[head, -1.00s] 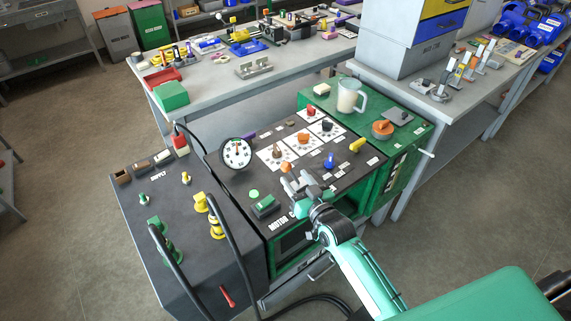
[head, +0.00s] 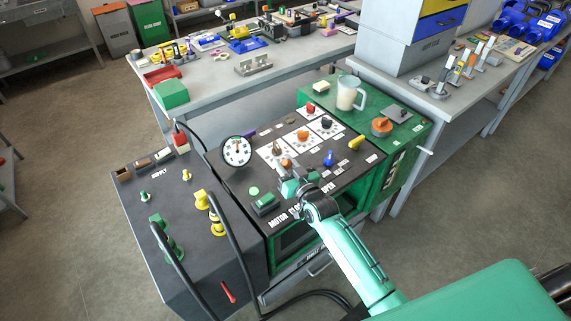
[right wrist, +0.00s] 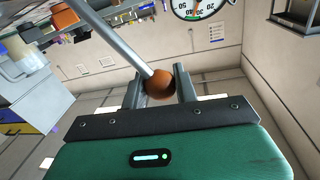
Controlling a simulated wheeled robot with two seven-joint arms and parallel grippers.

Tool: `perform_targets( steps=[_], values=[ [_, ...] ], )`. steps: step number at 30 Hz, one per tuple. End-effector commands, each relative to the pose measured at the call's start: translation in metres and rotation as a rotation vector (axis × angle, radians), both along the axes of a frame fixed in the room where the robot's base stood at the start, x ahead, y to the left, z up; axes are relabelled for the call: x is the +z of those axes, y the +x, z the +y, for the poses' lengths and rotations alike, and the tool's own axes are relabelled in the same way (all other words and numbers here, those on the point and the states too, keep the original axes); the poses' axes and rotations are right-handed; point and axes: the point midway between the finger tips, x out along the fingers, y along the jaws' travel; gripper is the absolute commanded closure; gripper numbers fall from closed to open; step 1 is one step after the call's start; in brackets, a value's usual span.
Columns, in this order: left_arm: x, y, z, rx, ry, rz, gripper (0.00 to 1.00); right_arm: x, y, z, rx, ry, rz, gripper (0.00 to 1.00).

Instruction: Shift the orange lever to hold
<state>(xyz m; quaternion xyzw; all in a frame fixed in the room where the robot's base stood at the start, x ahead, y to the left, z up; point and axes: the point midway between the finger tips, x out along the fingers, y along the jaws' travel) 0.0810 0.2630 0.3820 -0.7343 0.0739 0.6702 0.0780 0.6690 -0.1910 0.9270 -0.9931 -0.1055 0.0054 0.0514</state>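The orange lever (right wrist: 160,84) has a grey rod and an orange ball knob. In the right wrist view the rod runs down from the upper left, and the ball sits between my right gripper's two fingers (right wrist: 160,92), appearing to touch both. In the head view the orange knob (head: 286,163) shows just beyond my right gripper (head: 287,176), at the front of the dark control panel (head: 247,181). The gripper hides the lever's foot and part of the lettering near "MOTOR" and "OPEN". My left gripper is not in view.
A round gauge (head: 236,151) stands just left of the lever. A green switch box (head: 264,203) is at the front left. Black hoses arch over the left cabinet.

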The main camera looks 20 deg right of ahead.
Motion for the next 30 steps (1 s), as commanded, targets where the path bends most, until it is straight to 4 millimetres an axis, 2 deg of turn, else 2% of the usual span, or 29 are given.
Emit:
perform_targets(
  steps=[1,3,10,15,21,30],
  values=[
    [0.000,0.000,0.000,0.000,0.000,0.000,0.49,0.000,0.000,0.000,0.000,0.000,0.000,0.88],
    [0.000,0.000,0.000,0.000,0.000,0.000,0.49,0.000,0.000,0.000,0.000,0.000,0.000,1.00],
    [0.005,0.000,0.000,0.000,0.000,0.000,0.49,0.005,0.002,-0.007,0.000,0.048,0.019,1.00],
    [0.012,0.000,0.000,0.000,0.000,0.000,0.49,0.011,0.010,-0.028,0.000,0.212,0.078,1.00],
    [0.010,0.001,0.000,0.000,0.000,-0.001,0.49,0.011,0.017,-0.047,0.001,0.375,0.137,1.00],
    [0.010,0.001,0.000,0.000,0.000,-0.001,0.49,0.012,0.018,-0.051,0.001,0.413,0.150,1.00]
  ],
)
